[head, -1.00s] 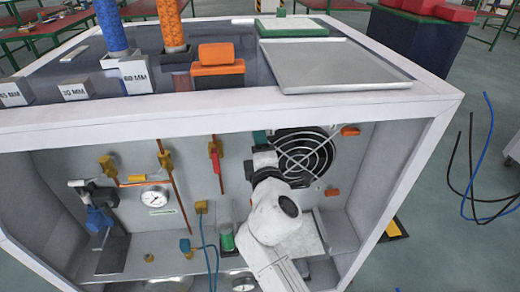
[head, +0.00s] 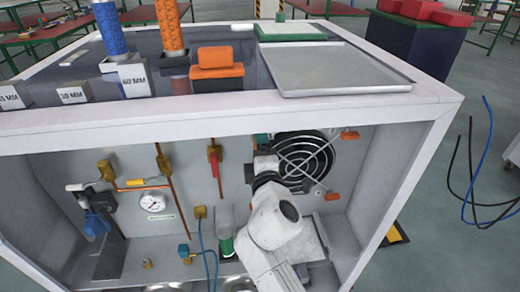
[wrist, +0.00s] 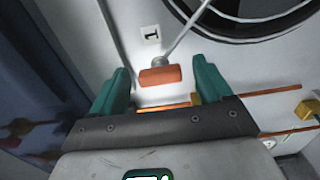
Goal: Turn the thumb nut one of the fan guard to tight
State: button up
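The fan guard (head: 303,156) is a dark ring with spokes on the back panel of the open cabinet; its rim also shows in the wrist view (wrist: 250,20). In the wrist view an orange thumb nut (wrist: 160,76) sits at the end of a guard arm, below a label reading "1". My gripper (wrist: 164,70) is open, its two teal fingers on either side of this nut with a gap on both sides. In the head view my gripper (head: 262,140) is at the guard's left edge, and my arm hides this nut. Two other orange nuts (head: 350,135) (head: 332,195) are at the guard's right.
The cabinet's white top frame (head: 230,121) runs just above my arm. Left of the guard are a red-handled valve (head: 213,155), copper pipes, a gauge (head: 152,201) and a green-based cylinder (head: 227,243). In the wrist view a copper pipe and brass fitting (wrist: 308,109) are at right.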

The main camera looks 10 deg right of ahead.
jog(key=s, duration=1)
jog(key=shift+s, duration=0.4)
jog(key=s+d+f+m+g+h+p, duration=0.3)
jog(key=s+d+f+m+g, duration=0.6)
jog(key=d+f, duration=0.55)
jog(key=s+d+f+m+g+y+p, duration=0.1)
jog(key=s+f+m+g, duration=0.1)
jog(key=s, duration=0.6)
jog(key=s+d+f+m+g+y, duration=0.1)
jog(key=s+d+f+m+g, duration=0.1)
jog(key=s, duration=0.6)
jog(key=s+d+f+m+g+p, duration=0.1)
jog(key=s+m+g, duration=0.3)
jog(key=s, duration=0.4)
jog(key=shift+s+d+f+m+y+p, duration=0.3)
jog(key=shift+d+f+m+y, duration=0.1)
jog(key=shift+d+m, duration=0.2)
jog(key=shift+w, duration=0.1)
